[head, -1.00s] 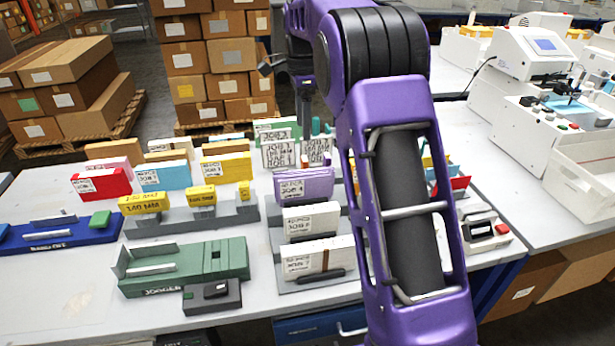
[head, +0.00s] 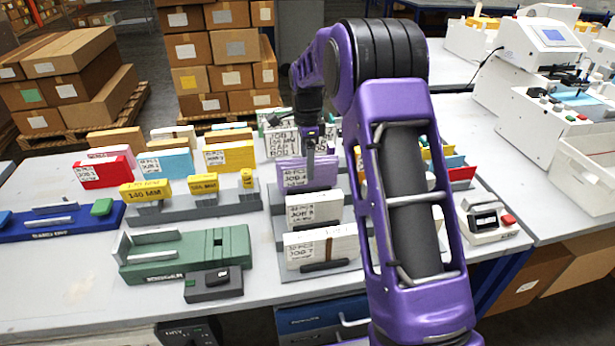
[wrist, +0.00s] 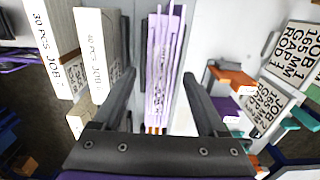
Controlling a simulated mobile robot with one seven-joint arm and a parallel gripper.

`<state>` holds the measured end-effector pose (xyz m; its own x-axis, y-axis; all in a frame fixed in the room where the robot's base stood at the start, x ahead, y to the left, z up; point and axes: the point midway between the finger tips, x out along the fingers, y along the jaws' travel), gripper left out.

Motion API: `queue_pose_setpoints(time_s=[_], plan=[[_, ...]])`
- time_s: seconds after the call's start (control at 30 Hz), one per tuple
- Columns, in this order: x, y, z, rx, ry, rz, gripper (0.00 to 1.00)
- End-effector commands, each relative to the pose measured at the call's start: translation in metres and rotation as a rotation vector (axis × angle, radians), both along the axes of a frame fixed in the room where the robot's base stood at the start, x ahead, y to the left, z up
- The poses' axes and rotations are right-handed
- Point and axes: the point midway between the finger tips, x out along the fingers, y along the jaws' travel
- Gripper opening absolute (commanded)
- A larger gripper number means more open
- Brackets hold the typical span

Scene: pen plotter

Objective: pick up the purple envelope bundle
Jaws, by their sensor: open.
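The purple envelope bundle (head: 307,174) stands upright in a grey rack, behind two white bundles in the head view. In the wrist view the purple bundle (wrist: 165,65) lies between the two fingers, seen from above. My gripper (head: 313,150) is directly over the bundle with its fingers pointing down. In the wrist view my gripper (wrist: 166,88) is open, with a finger on each side of the bundle and gaps on both sides. Whether the fingertips reach below the bundle's top edge I cannot tell.
White bundles (head: 314,208) stand close in front of the purple one; they also show beside the left finger (wrist: 97,50). Job cards (head: 282,142) stand behind. A green fixture (head: 185,252) sits front left. Yellow, blue and red bundles stand to the left.

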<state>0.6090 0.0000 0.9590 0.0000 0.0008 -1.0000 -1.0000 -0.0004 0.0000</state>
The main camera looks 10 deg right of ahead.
Motion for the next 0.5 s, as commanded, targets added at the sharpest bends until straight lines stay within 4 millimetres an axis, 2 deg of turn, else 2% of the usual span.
queue_pose_setpoints(time_s=[0.03,0.13,0.4,0.43,0.5], plan=[[-0.001,-0.001,-0.01,0.0,0.004,0.0,0.75],[0.0,-0.001,-0.019,-0.001,0.001,0.0,0.75],[0.0,-0.001,-0.023,0.0,-0.001,0.0,0.75],[0.0,-0.001,-0.023,0.0,-0.001,0.0,0.73],[0.0,0.0,-0.023,0.0,-0.001,0.0,0.61]])
